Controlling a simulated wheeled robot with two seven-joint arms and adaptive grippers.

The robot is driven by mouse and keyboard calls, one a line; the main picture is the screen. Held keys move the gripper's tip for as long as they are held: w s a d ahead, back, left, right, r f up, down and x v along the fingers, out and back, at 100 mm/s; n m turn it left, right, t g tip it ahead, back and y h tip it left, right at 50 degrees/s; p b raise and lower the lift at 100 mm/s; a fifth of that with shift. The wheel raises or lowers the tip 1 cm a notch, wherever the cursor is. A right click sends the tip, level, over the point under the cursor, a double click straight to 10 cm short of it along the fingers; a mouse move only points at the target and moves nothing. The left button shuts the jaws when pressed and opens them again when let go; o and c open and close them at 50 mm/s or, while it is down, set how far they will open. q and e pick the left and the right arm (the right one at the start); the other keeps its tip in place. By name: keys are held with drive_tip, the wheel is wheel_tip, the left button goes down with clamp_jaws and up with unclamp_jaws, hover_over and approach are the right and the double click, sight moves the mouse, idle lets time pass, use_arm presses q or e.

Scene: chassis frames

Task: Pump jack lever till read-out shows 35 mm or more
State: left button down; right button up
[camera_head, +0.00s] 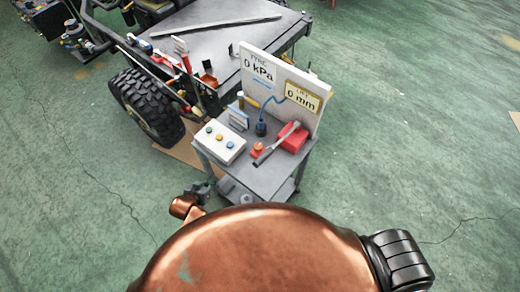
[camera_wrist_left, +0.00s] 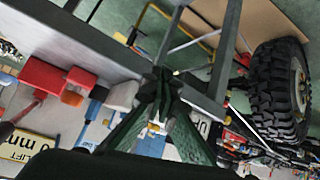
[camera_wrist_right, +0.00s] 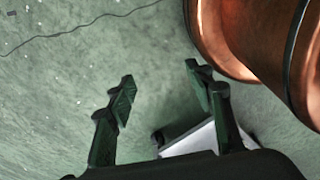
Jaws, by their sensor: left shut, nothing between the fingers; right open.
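The red jack (camera_head: 292,138) sits at the right of the small grey cart's top. Its grey lever (camera_head: 270,150) lies slanted across the front of the jack, low end toward me. The yellow-framed lift read-out (camera_head: 302,99) on the white board shows 0 mm. My left gripper (camera_head: 197,190) is shut and empty, beside the cart's near left corner and apart from the lever. In the left wrist view its fingers (camera_wrist_left: 160,95) are together, with the red jack (camera_wrist_left: 42,76) off to the left. My right gripper (camera_wrist_right: 160,88) is open and empty above the green floor.
The cart also carries a white button box (camera_head: 219,142) and a small orange-red button (camera_head: 258,147). The board's other read-out (camera_head: 258,70) shows 0 kPa. A vehicle chassis with a black tyre (camera_head: 146,105) stands behind left. The floor to the right is clear.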

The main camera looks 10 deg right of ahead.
sight(260, 157)
use_arm(q)
drive_tip(key=s+d+r+m+h+p, duration=0.1)
drive_tip(key=d+r, duration=0.3)
drive_tip(key=r, duration=0.5)
drive_tip(key=s+d+r+m+h+p, duration=0.1)
drive_tip(key=s+d+r+h, duration=0.1)
drive_tip(key=d+r, duration=0.3)
drive_tip(key=s+d+r+m+h+p, duration=0.1)
drive_tip(key=d+r, duration=0.4)
drive_tip(key=r, duration=0.8)
drive_tip(key=shift+s+d+r+m+g+h, duration=0.3)
drive_tip(key=shift+s+h, duration=0.1)
drive_tip(key=shift+s, duration=0.5)
use_arm(e)
drive_tip(key=r, duration=0.1)
drive_tip(key=w+r, duration=0.1)
drive_tip(key=r, duration=0.2)
drive_tip(key=shift+w+a+r, duration=0.2)
drive_tip(key=shift+w+r, duration=0.05)
drive_tip(key=shift+w, duration=0.1)
